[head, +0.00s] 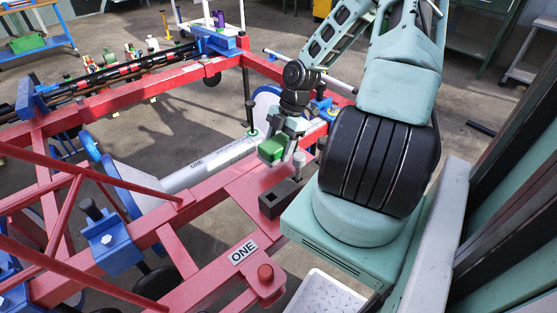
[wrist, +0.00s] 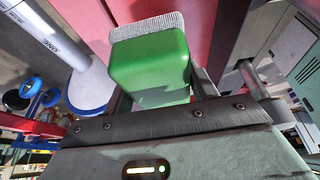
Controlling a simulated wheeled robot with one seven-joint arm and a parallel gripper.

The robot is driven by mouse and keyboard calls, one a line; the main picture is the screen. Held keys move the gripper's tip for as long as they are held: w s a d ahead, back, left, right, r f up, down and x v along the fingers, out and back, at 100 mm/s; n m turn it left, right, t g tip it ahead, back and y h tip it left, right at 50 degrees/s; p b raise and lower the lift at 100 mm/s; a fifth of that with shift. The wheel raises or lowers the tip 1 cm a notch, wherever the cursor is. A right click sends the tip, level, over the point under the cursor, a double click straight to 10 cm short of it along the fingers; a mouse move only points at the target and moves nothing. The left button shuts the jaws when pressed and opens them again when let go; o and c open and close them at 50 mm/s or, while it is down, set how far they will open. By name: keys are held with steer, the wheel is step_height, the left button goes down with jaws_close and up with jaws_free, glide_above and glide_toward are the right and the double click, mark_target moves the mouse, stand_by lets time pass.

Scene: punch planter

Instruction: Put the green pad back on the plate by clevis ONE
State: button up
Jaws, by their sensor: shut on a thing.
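My gripper (head: 283,142) is shut on the green pad (head: 271,149), a small block held above the red frame. In the wrist view the green pad (wrist: 150,65) sits between the two dark fingers, with a grey ribbed layer along its far edge. The red plate (head: 245,187) lies below the pad, and the pad appears clear of it. A dark slotted block, which looks like the clevis (head: 283,198), stands on this plate just below and right of the pad. A white ONE label (head: 242,252) is on the red beam in front.
A grey-white cylinder marked ONE (head: 210,164) runs behind the plate, left of my gripper. A blue block (head: 107,238) and red frame bars are at the left. A white tray (head: 325,295) is at the bottom.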

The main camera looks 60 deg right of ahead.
mark_target(279, 166)
steer(key=shift+f, duration=2.05)
steer(key=shift+f, duration=0.15)
steer(key=shift+f, duration=0.35)
steer(key=o, duration=0.9)
steer(key=shift+o, duration=0.2)
steer(key=shift+d+r+b, duration=0.1)
steer(key=shift+b, duration=0.7)
